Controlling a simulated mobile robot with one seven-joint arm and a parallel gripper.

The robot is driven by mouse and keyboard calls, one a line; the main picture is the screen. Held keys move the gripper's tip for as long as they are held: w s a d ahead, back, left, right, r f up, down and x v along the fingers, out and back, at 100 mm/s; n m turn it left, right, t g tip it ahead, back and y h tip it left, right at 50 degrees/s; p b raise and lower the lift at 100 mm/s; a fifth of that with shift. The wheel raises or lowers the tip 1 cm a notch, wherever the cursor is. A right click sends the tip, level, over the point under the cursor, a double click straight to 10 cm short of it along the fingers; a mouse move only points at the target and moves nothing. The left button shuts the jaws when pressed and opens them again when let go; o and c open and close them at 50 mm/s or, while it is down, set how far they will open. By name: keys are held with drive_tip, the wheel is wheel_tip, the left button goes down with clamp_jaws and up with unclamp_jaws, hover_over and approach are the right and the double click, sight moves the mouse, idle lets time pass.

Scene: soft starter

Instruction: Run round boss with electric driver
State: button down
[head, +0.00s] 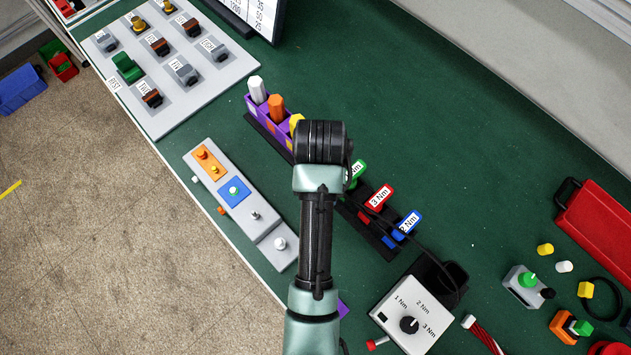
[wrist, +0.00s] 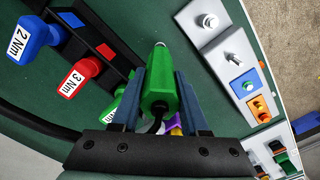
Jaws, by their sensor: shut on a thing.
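My gripper (wrist: 163,85) is shut on a green electric driver (wrist: 160,75), with blue fingers on both sides of it. The driver's metal tip shows in the wrist view, and a black cable leads from its body. In the head view my arm hides the driver. The grey fixture bar (head: 263,230) lies to the left of my arm, apart from it. It carries a round grey boss (head: 279,243) at its near end, a smaller stud (head: 255,216), a blue block (head: 234,191) and an orange block (head: 206,162). In the wrist view the boss (wrist: 208,20) is at upper right, clear of the driver.
A rack right of my arm holds green, red (head: 378,198) and blue (head: 406,224) labelled handles. A purple rack (head: 268,122) holds coloured pieces. A torque dial box (head: 411,318) stands at the front, with a cable near it. The bench (head: 420,120) is clear at the back.

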drive_tip(key=s+a+r+p, duration=0.6)
drive_tip(key=a+r+p, duration=0.2)
drive_tip(key=r+p, duration=0.3)
drive_tip(key=shift+s+r+p, duration=0.2)
drive_tip(key=shift+r+p, duration=0.15)
drive_tip(key=shift+p, duration=0.65)
drive_tip(key=shift+f, duration=0.1)
drive_tip(key=shift+f+b, duration=1.35)
drive_tip(key=shift+f, duration=1.5)
drive_tip(key=shift+f, duration=0.7)
drive_tip(key=shift+s+f+p, duration=0.1)
drive_tip(key=shift+f+p, duration=0.1)
drive_tip(key=shift+p, duration=0.65)
idle(0.3)
